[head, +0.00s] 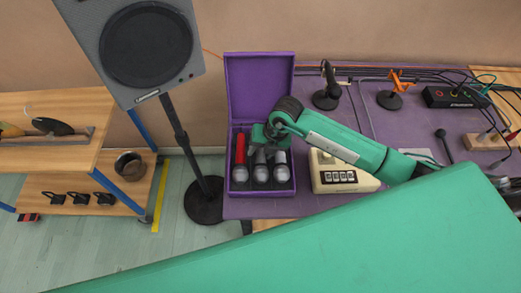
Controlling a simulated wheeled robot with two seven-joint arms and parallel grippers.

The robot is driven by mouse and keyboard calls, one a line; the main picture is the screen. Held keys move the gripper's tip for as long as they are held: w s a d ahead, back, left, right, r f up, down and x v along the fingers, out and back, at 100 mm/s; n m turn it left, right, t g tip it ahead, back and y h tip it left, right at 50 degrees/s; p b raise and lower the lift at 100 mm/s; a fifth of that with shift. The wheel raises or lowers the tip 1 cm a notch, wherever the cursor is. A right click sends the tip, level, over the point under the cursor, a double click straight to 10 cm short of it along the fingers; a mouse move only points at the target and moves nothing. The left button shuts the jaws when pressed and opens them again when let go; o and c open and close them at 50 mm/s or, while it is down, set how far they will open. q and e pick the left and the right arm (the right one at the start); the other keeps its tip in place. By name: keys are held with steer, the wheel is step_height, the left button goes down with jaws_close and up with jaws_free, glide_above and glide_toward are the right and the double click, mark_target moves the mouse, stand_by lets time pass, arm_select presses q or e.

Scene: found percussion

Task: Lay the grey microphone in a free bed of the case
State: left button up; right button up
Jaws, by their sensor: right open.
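The purple case (233,186) stands open at the left end of the purple table, its lid raised at the back. A red microphone (240,150) with a grey head lies in its left bed. Two grey-headed microphones lie beside it, one in the middle (261,173) and one at the right (280,172). My right gripper (262,142) is open over the back of the case and partly covers the upper ends of these two. I cannot tell whether it touches either, or whether a bed is free. My left gripper is not in view.
A cream box with counter dials (341,177) stands close right of the case. Desk microphones (327,97), an orange clamp (396,82), a black box (455,97) and cables fill the back. A loose dark microphone (442,142) lies further right. A speaker (150,45) on a stand rises left.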

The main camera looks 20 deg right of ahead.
steer(key=shift+s+d+f, duration=0.1)
steer(key=shift+d, duration=0.15)
steer(key=shift+d+r, duration=0.15)
steer(key=shift+r, duration=0.15)
steer(key=b+v, duration=0.2)
steer(key=v, duration=1.1)
steer(key=shift+r+b, duration=0.15)
steer(key=shift+b, duration=0.15)
steer(key=shift+a, duration=0.25)
